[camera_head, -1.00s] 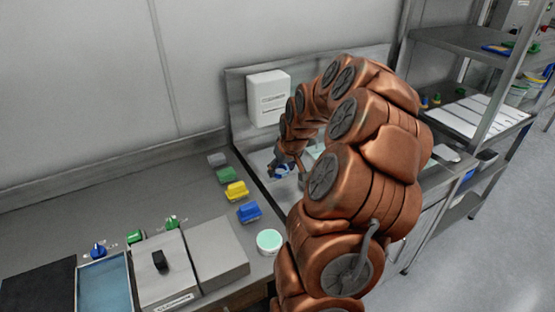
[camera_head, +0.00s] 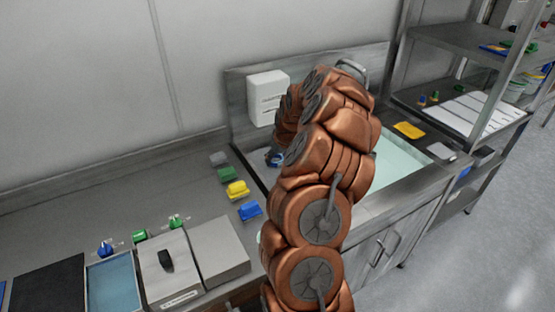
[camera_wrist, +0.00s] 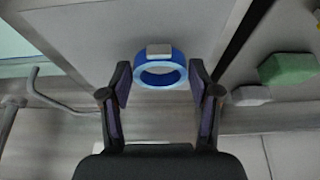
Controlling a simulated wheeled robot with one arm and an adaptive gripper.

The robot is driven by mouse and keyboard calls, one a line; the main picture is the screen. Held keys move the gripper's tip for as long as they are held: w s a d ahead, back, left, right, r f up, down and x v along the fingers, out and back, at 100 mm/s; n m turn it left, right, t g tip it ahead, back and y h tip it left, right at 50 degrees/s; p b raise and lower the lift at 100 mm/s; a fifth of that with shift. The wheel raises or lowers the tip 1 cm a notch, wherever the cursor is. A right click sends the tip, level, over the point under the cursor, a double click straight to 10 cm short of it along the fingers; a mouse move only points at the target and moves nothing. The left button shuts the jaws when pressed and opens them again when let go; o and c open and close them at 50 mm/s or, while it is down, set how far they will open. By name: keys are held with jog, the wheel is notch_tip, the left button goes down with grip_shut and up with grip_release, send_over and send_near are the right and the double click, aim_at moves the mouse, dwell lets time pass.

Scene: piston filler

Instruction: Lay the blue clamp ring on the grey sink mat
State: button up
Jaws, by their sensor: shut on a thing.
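The blue clamp ring (camera_wrist: 160,72), with a pale block on its rim, is between the two fingers of my gripper (camera_wrist: 160,82) in the wrist view. My gripper is shut on it. Behind the ring lies a light grey flat surface (camera_wrist: 95,35), which looks like the grey sink mat. I cannot tell whether the ring touches it. In the head view the ring (camera_head: 274,158) shows as a small blue shape over the light grey area beside the sink.
The sink basin (camera_head: 395,165) is right of my arm, with a yellow item (camera_head: 409,130) on its far rim. Grey, green (camera_head: 227,174), yellow (camera_head: 237,190) and blue (camera_head: 249,211) blocks stand on the left counter. A white wall box (camera_head: 268,98) hangs behind.

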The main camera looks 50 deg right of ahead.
jog(key=shift+f, duration=0.85)
jog(key=shift+f, duration=0.2)
jog(key=o, duration=1.2)
jog(key=shift+r, duration=0.1)
jog(key=shift+r+p, duration=0.2)
jog(key=shift+p, duration=0.1)
jog(key=b+v, duration=0.4)
jog(key=v, duration=0.7)
jog(key=shift+r, duration=0.4)
